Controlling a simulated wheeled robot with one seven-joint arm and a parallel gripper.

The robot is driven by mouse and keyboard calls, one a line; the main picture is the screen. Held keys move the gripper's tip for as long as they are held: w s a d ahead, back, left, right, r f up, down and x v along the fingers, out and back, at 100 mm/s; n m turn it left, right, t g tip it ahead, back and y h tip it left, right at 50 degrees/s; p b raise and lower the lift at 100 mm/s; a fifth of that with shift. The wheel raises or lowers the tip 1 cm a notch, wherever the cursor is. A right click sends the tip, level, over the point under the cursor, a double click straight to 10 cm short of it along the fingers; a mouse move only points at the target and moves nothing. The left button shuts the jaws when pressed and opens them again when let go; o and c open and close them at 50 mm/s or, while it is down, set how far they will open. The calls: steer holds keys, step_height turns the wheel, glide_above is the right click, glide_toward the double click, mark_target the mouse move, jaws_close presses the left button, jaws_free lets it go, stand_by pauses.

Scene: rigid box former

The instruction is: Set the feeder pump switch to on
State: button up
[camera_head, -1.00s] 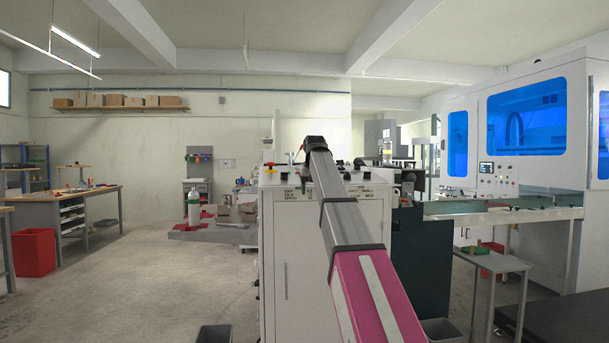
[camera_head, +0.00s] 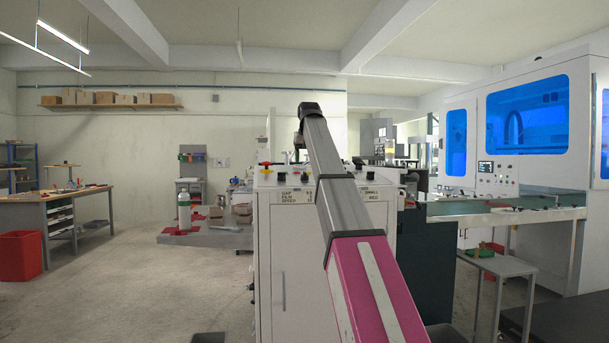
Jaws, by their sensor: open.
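A white control cabinet (camera_head: 285,265) stands in the middle, with small dark knobs and coloured controls along its top. A red-topped control (camera_head: 265,165) sits near its left end. The labels on the front are small; I partly read "SPEED" (camera_head: 289,202) on the left and "SMALL" on the right. I cannot tell which control is the feeder pump switch; my arm covers the middle of the panel. My arm reaches up over the cabinet front. Its black end joint is above the panel, with a small grey part hanging below. My gripper's fingers cannot be made out.
A large white machine (camera_head: 530,110) with blue windows stands at the right, its flat bed (camera_head: 505,217) reaching towards the cabinet. A small grey table (camera_head: 498,265) stands below the bed. A workbench (camera_head: 55,215) and red bin (camera_head: 20,256) are at the left.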

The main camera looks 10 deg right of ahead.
mark_target(305, 172)
steer(key=x, duration=0.7)
steer(key=c, duration=0.9)
